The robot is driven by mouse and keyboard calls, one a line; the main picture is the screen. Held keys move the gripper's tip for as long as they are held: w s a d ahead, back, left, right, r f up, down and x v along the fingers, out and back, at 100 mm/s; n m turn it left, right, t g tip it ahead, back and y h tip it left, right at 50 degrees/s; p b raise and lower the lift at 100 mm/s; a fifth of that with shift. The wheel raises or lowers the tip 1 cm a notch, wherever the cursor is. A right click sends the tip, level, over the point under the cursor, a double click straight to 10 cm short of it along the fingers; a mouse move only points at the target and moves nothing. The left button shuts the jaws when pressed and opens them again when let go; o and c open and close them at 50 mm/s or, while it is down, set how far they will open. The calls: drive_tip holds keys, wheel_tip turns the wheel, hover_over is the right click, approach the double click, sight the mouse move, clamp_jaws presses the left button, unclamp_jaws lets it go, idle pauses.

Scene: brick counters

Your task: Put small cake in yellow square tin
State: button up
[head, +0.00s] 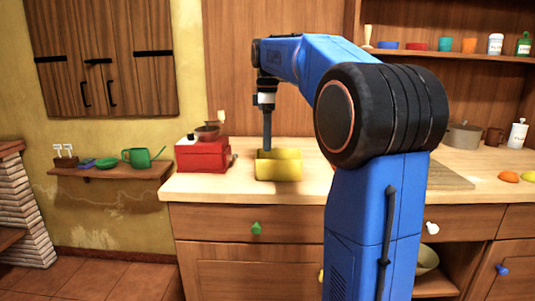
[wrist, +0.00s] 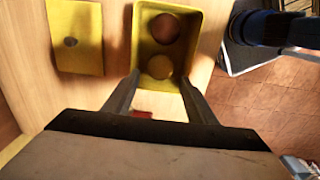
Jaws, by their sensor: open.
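The yellow square tin (head: 279,167) stands on the counter near its front edge, and it also shows in the wrist view (wrist: 195,27). Two small round brown items lie inside it, one farther (wrist: 165,28) and one nearer (wrist: 160,67); they look like small cakes, but I cannot be sure. My gripper (head: 267,148) points down at the tin. In the wrist view its fingers (wrist: 160,77) are spread apart, one at each side of the tin's near end, with nothing held between them.
A flat yellow square piece with a grey knob (wrist: 76,24) lies beside the tin. A red box-like grinder (head: 202,155) stands left of the tin. A board (head: 447,176) lies farther right, with fruit beyond. The counter edge and tiled floor (wrist: 265,100) are close.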

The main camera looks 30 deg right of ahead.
drive_tip(key=shift+r, duration=1.75)
drive_tip(key=shift+s, duration=0.1)
drive_tip(key=s+a+f+m+t, duration=0.1)
drive_tip(key=s+a+f+m, duration=0.2)
drive_tip(key=s+a+f, duration=0.3)
drive_tip(key=s+a+f+m+t, duration=0.1)
drive_tip(key=s+a+f+m, duration=0.2)
drive_tip(key=s, duration=0.5)
drive_tip(key=s+a+f+m+t, duration=0.1)
drive_tip(key=s+a+f+m, duration=0.1)
drive_tip(key=s+f, duration=0.6)
drive_tip(key=s+a+f+m+t, duration=0.1)
drive_tip(key=s+a+f+m, duration=0.2)
drive_tip(key=s+f, duration=0.5)
wheel_tip(320, 180, down, 3)
drive_tip(key=shift+a+f+t, duration=0.15)
drive_tip(key=shift+a+t, duration=0.25)
drive_tip(key=shift+a, duration=0.5)
